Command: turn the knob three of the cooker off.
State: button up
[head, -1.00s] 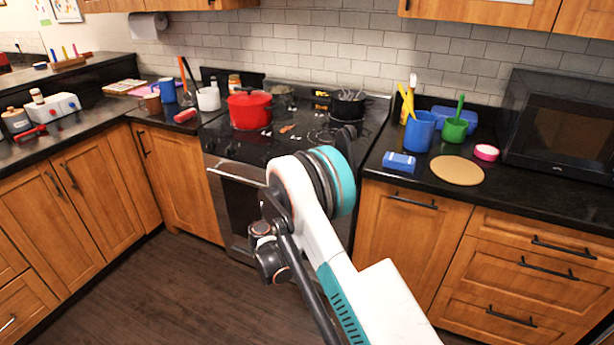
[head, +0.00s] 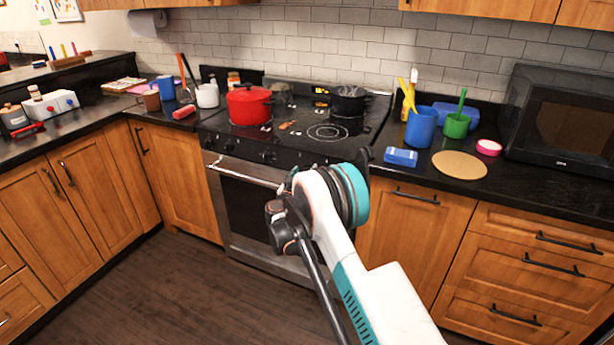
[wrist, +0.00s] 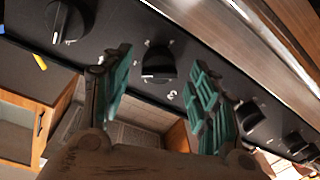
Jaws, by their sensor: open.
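The black cooker (head: 250,195) has a row of dark knobs along its front panel. In the wrist view a black knob (wrist: 158,62) shows between the two teal fingers of my gripper (wrist: 163,75), with a small white mark like a 3 (wrist: 172,94) beside it. My gripper is open, one finger on each side of this knob in the picture. I see no contact, and the depth gap is hard to judge. In the head view my arm hides my gripper and part of the panel.
Another knob (wrist: 68,20) is at the left and one (wrist: 248,114) is partly behind the right finger. A red pot (head: 249,106) and a black pot (head: 348,101) stand on the cooktop. The oven handle (head: 240,172) runs below the panel. The floor in front is free.

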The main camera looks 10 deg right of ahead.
jog(key=shift+x, duration=0.95)
jog(key=c, duration=1.1)
jog(key=shift+o, duration=0.2)
jog(key=shift+n, duration=0.3)
jog(key=n, duration=1)
jog(key=shift+r+n+g, duration=0.25)
jog(key=shift+n+g, duration=0.15)
